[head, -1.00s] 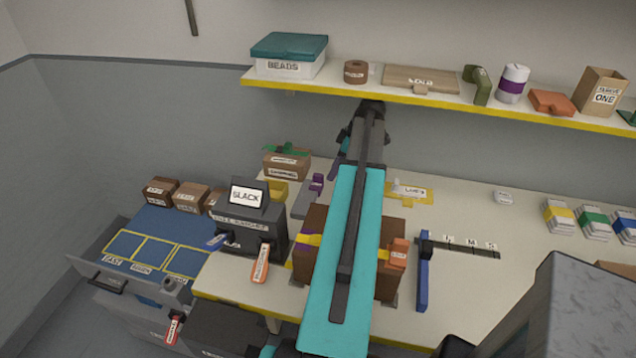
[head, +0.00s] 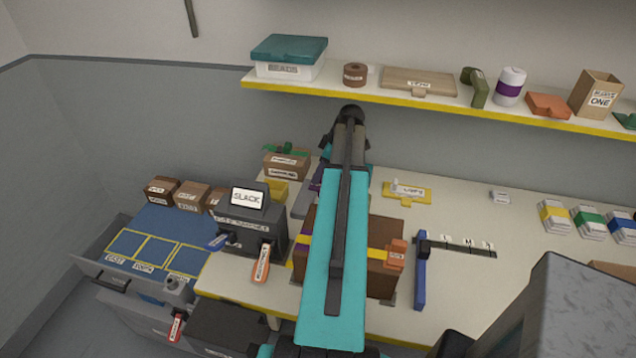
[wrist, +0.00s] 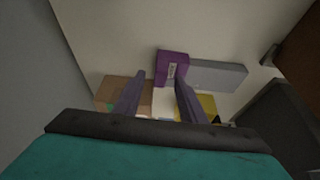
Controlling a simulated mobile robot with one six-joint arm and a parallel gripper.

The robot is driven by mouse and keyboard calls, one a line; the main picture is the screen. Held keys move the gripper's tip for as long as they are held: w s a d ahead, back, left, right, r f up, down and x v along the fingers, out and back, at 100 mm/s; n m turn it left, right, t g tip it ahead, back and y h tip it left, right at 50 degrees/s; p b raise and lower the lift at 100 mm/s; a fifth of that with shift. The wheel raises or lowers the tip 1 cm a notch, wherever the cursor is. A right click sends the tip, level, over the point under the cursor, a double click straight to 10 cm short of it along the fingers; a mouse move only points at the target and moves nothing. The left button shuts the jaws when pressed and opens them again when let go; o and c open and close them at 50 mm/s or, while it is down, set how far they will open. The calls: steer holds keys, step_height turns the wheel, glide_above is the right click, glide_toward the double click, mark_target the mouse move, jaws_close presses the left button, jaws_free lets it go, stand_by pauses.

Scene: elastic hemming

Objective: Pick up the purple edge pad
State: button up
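The purple edge pad (wrist: 172,66) has a small white label and shows in the wrist view, just beyond my fingertips and slightly right of their middle. It sits against the end of a grey block (wrist: 219,73). My gripper (wrist: 160,77) is open, its two fingers apart with nothing between them. In the head view the grey block (head: 302,203) lies on the table left of my arm. A bit of purple shows there beside the arm, but my arm covers most of that spot.
A cardboard box with green on top (head: 287,164) and a yellow bin (head: 276,193) stand left of my gripper. The dark SLACK machine (head: 250,228) is nearer. The yellow-edged shelf (head: 415,95) runs above. A brown block with a yellow band (head: 378,275) lies under my arm.

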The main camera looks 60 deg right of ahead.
jaws_close()
steer(key=shift+r+b, duration=0.2)
steer(key=shift+b, duration=0.1)
stand_by(0.4)
steer(key=shift+r, duration=0.2)
steer(key=shift+a+r+b, duration=0.15)
steer(key=shift+a+b, duration=0.05)
steer(key=shift+b, duration=0.15)
steer(key=s+a+b, duration=0.1)
steer(key=a, duration=0.3)
steer(key=s+a+b, duration=0.1)
steer(key=a+b, duration=0.1)
steer(key=a, duration=0.2)
steer(key=s+a+b, duration=0.1)
steer(key=s+a, duration=0.1)
steer(key=a, duration=0.2)
steer(key=shift+a, duration=0.15)
steer(key=shift+d+r+b, duration=0.2)
steer(key=shift+r+b, duration=0.15)
steer(key=shift+r, duration=0.85)
step_height(320, 180, up, 12)
steer(key=b, duration=0.2)
steer(key=shift+f, duration=0.25)
